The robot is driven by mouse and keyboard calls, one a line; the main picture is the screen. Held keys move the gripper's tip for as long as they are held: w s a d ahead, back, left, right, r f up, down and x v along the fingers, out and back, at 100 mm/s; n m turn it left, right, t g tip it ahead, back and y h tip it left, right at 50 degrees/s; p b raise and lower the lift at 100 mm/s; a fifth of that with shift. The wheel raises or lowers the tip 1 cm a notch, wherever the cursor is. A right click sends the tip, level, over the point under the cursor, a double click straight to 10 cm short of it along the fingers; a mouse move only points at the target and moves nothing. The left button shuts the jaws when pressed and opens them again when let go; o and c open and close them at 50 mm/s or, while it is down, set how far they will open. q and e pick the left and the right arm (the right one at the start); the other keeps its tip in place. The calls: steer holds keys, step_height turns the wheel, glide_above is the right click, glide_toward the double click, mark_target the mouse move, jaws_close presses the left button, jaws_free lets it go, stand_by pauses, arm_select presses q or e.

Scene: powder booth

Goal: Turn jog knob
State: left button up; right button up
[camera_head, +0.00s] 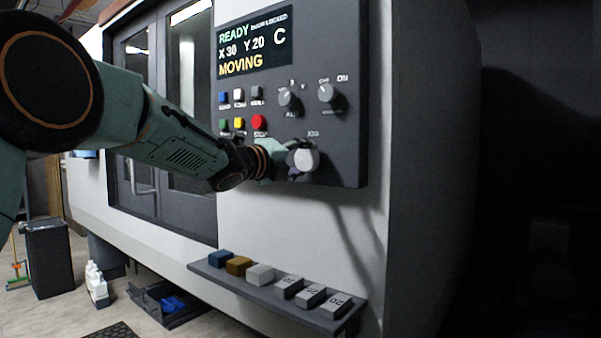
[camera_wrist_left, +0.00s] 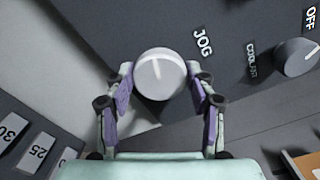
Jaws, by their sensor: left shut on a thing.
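The jog knob (camera_head: 303,158) is a light grey round knob with a white pointer line, low on the dark control panel (camera_head: 345,120) under the JOG label. In the left wrist view the knob (camera_wrist_left: 159,74) sits between the two fingers, beside the word JOG, with its pointer line toward the top of the picture. My left gripper (camera_head: 290,158) is at the panel with its fingers shut on the knob's sides. In the left wrist view my left gripper (camera_wrist_left: 160,88) shows both fingertips against the knob. My right gripper is not in view.
The screen (camera_head: 254,41) reads READY, X 30, Y 20, C and MOVING. Two dark-panel knobs (camera_head: 327,92) and a red button (camera_head: 259,122) sit above the jog knob. A shelf (camera_head: 330,322) with several small blocks juts out below. A door (camera_head: 150,200) is left.

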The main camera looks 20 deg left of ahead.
arm_select(q)
steer(key=m+b, duration=0.2)
steer(key=m, duration=0.1)
steer(key=shift+r+m+b, duration=0.15)
steer(key=shift+m+b, duration=0.3)
steer(key=shift+m, duration=0.15)
steer(key=shift+r, duration=0.1)
steer(key=o, duration=1.2)
steer(key=shift+c, duration=0.2)
steer(key=shift+s, duration=0.1)
steer(key=v, duration=1.1)
steer(key=shift+s+a, duration=0.15)
steer(key=shift+s, duration=0.25)
